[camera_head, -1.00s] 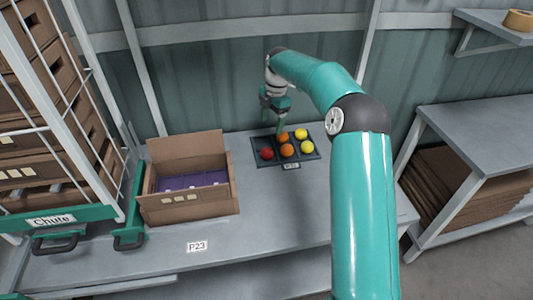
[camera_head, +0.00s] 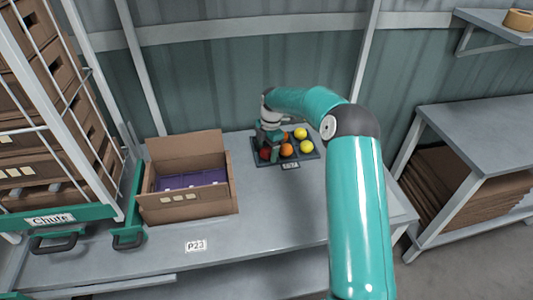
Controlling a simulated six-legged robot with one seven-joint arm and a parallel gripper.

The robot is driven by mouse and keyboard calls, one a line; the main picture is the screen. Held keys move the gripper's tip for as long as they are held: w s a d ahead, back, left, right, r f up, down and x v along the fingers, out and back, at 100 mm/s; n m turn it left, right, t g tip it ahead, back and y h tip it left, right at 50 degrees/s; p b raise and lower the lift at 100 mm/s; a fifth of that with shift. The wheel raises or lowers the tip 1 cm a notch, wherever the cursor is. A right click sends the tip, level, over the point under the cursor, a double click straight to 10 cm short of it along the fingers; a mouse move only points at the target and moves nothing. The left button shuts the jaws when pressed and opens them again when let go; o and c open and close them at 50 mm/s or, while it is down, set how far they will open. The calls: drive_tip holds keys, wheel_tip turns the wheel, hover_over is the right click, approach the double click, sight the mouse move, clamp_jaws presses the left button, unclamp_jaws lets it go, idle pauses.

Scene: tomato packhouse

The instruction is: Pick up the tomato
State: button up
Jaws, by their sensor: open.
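Several tomatoes sit in a dark tray (camera_head: 312,156) on the grey table. A red tomato (camera_head: 265,154) is at the front left, partly covered by my gripper. An orange tomato (camera_head: 287,150) is at the front middle, and another orange one behind it is mostly hidden. Two yellow tomatoes, one at the back (camera_head: 300,133) and one at the front (camera_head: 306,147), are on the right. My gripper (camera_head: 268,148) points down at the left part of the tray, close over the red tomato. It is open; its fingertips are hard to make out, and I cannot tell whether they touch the tomato.
An open cardboard box (camera_head: 187,208) with purple inserts stands left of the tray. A white and green rack (camera_head: 60,216) labelled "Chute" is at the far left. A corrugated wall (camera_head: 210,90) is close behind the tray. The table front (camera_head: 270,220) is clear.

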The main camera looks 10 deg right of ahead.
drive_tip(key=c, duration=0.8)
